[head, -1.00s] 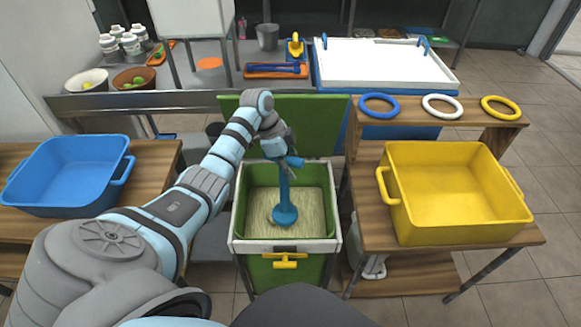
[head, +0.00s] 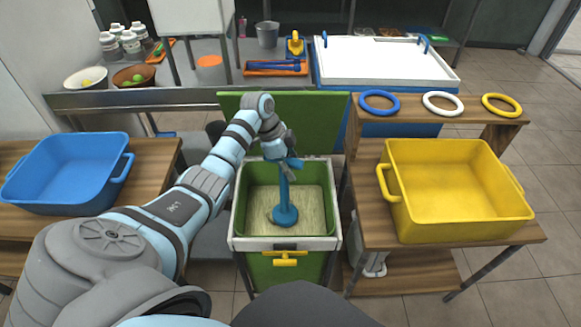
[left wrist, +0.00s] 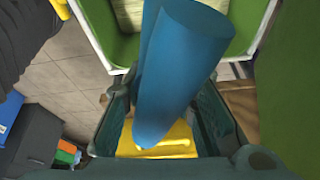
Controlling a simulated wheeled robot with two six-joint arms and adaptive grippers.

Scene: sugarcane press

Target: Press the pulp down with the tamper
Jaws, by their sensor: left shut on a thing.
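The blue tamper (head: 284,190) stands nearly upright in the green bin (head: 240,205), with its round foot on the pale pulp (head: 312,208). My left gripper (head: 287,160) is shut on the top of the tamper's handle, above the bin. In the left wrist view the blue handle (left wrist: 175,75) runs between my left gripper's fingers (left wrist: 165,120) and hides much of the bin. The tamper's foot is not visible in the left wrist view. My right gripper is not in view.
A yellow crate (head: 450,215) stands on the wooden table at right, below blue, white and yellow rings. A blue crate (head: 65,190) is at left. The bin's green lid (head: 330,125) stands raised behind it. A yellow latch (head: 285,259) is on the bin's front.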

